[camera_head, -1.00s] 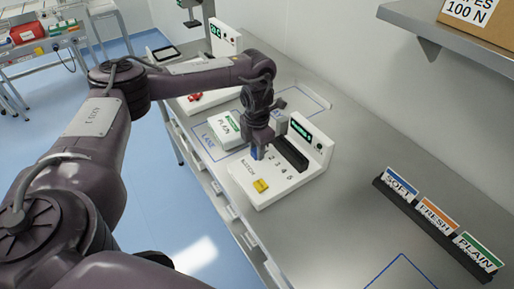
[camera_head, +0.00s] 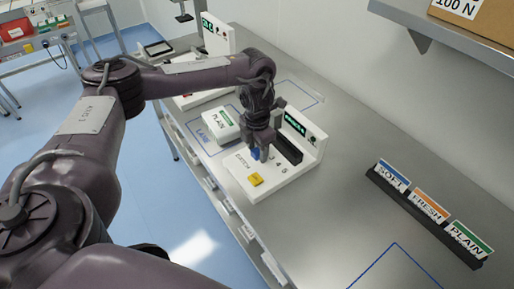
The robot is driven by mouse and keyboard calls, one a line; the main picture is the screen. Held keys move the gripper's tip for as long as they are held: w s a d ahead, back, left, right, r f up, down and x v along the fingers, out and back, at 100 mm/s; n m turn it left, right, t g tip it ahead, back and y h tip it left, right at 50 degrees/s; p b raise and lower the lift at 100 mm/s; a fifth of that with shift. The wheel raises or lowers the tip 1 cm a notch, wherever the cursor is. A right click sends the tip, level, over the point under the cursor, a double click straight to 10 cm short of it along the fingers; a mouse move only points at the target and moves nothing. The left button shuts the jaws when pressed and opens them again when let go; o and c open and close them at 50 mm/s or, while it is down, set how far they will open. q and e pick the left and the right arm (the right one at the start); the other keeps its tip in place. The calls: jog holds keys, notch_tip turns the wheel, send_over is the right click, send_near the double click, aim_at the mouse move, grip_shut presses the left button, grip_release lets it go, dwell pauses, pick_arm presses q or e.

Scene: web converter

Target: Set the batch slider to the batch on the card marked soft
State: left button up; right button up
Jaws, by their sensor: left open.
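The white batch unit (camera_head: 290,183) stands on the bench with a row of numbers, of which 4 and 5 show clearly. Its blue slider knob (camera_head: 256,154) is partly hidden by my left gripper (camera_head: 260,152). That gripper points down over the number row, open, with its fingers at the knob; I cannot tell whether they touch it. The unit has a yellow button (camera_head: 255,179) and a green-lit display (camera_head: 295,124), too small to read. The card marked soft (camera_head: 392,176) has a blue band and stands in a black rack; its small print is unreadable. My right gripper is not in view.
Fresh (camera_head: 430,207) and plain (camera_head: 467,239) cards share the rack. A white pack marked plain (camera_head: 222,124) lies in the blue lane outline left of the unit. Another white machine (camera_head: 217,36) stands farther back. A shelf with a carton (camera_head: 480,22) overhangs the upper right.

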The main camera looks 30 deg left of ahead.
aim_at(257, 151)
pick_arm(q)
notch_tip(257, 151, up, 8)
jog(key=shift+f+p, duration=0.1)
jog(key=shift+p, duration=0.45)
dwell(0.3)
